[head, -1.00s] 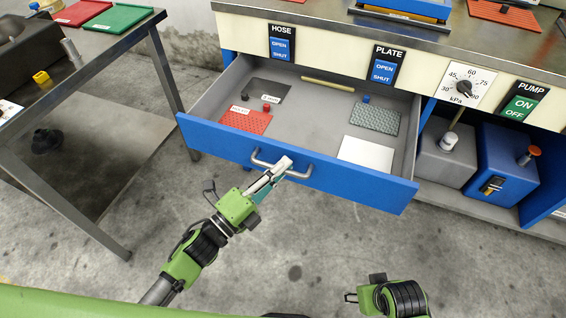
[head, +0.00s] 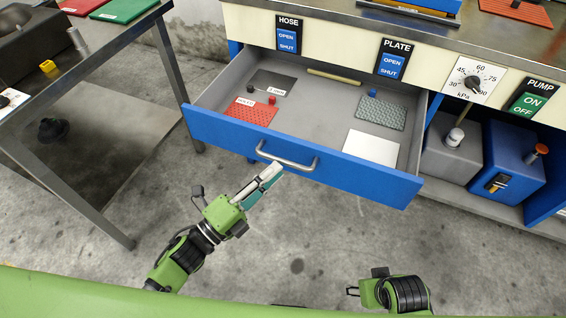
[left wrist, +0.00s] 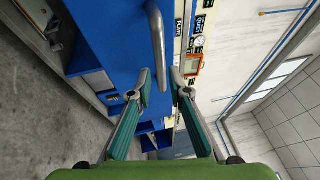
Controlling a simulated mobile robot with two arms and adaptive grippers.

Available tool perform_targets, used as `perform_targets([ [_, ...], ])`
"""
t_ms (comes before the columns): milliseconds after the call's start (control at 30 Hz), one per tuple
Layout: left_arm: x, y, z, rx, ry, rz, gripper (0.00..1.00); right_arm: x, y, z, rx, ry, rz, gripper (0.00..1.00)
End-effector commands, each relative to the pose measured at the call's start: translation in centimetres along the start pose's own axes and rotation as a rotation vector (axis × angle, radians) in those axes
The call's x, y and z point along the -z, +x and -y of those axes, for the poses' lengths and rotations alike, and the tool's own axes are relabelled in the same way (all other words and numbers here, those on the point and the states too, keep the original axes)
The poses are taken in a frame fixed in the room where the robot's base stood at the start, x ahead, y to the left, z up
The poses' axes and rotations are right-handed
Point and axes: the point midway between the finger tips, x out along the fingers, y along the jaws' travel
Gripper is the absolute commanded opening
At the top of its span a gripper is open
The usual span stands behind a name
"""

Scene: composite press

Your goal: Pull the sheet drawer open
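The sheet drawer (head: 330,178) has a blue front and a grey inside, and stands pulled well out of the bench.
The drawer holds a red sheet (head: 252,113), a dark sheet (head: 270,84), a grey-green textured sheet (head: 380,114) and a white sheet (head: 371,148). A metal side table (head: 98,48) stands at left. A blue pump box (head: 515,165) sits under the bench. Floor before the drawer is clear.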

Motion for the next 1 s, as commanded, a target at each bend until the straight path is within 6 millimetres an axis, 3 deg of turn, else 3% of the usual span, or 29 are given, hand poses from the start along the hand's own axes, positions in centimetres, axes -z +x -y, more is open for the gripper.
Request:
perform_targets([
  [200, 0.1, -4.6, -0.1, -0.004, -0.001, 0.000, 0.18, 0.0, 0.0, 0.0, 0.000, 0.000, 0.001, 0.56],
  [400, 0.0, -6.8, 0.0, -0.001, -0.001, 0.000, 0.18, -0.1, 0.0, 0.0, 0.000, 0.000, 0.001, 0.56],
  [1000, 0.0, -7.2, 0.0, 0.000, 0.000, 0.000, 0.18, -0.1, 0.0, 0.0, 0.000, 0.000, 0.001, 0.56],
])
